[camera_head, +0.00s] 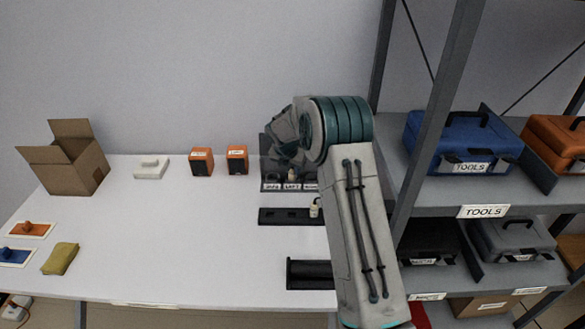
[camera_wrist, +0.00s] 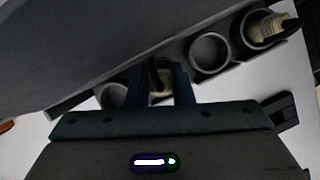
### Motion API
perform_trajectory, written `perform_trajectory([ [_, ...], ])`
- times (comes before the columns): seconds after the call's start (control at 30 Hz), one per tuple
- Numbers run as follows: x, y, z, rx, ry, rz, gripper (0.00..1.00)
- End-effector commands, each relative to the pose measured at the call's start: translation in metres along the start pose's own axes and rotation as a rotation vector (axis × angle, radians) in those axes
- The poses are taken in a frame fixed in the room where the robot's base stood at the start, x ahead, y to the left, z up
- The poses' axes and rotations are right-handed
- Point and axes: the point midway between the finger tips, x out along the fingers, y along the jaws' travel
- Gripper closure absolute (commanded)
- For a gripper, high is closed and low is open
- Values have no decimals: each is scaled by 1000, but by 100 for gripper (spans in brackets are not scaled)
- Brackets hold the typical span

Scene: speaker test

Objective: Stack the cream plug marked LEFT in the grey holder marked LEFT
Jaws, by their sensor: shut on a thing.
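My gripper (camera_wrist: 164,88) is shut on a cream plug (camera_wrist: 160,98) with a dark top, seen between its two fingers in the wrist view. The plug's mark is not readable. The grey holder (camera_wrist: 192,66) lies below, with round cups in a row; an empty cup (camera_wrist: 210,54) is right of my fingers. In the head view a cream piece (camera_head: 291,174) shows just above the holder's LEFT label (camera_head: 292,186). My arm hides the holder's right part and most of my gripper there. I cannot tell whether the held plug sits inside a cup.
A cream plug (camera_head: 315,208) stands on a black strip (camera_head: 275,216). A black tray (camera_head: 303,275) lies nearer. Two orange speakers (camera_head: 201,161) stand left; the table's middle is clear. A shelf rack (camera_head: 440,190) is right.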

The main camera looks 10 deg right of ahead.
Motion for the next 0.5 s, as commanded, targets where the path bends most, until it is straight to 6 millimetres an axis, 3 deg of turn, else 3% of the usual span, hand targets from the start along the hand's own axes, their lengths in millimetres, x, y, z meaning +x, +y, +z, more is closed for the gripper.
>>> perform_trajectory([
  [0.13, 5, 0, -2, 0, 0, 0, 100],
  [0.17, 4, 0, -2, 0, 0, 0, 71],
  [0.5, 1, 0, 0, 0, 0, 0, 70],
])
